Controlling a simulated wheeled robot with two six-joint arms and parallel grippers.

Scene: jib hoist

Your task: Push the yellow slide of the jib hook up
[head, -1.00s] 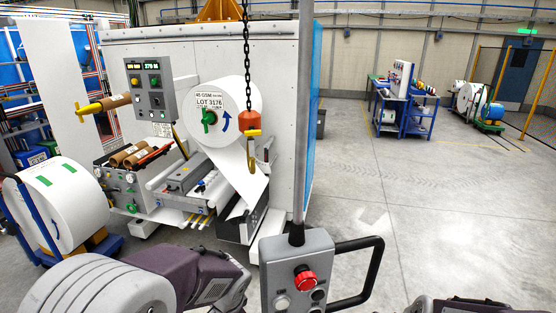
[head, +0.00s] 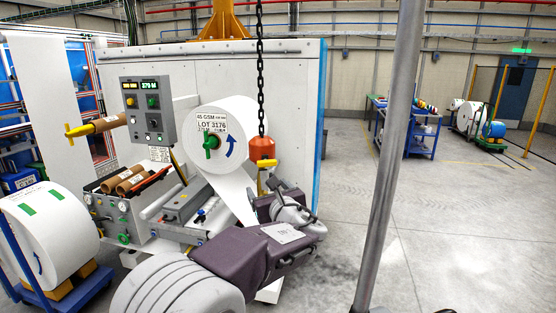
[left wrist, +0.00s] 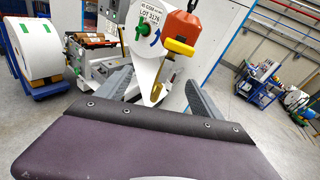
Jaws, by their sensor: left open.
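The jib hook hangs on a black chain (head: 259,70). Its orange-red block (head: 261,148) has the yellow slide (head: 264,163) just under it. In the left wrist view the block (left wrist: 181,27), yellow slide (left wrist: 180,47) and brass-coloured hook (left wrist: 160,84) show ahead of the fingers. In the head view my arm hides most of the hook's lower part. My left gripper (head: 274,192) is close below the slide; its two grey fingers stand apart in the left wrist view (left wrist: 160,93), open and empty. I cannot tell whether they touch the hook. My right gripper is out of view.
Behind the hook is the machine with a white paper roll (head: 220,128), control box (head: 148,110) and brown cores (head: 122,182). A grey post (head: 388,150) stands right of the arm. Another large roll (head: 45,230) is at the left.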

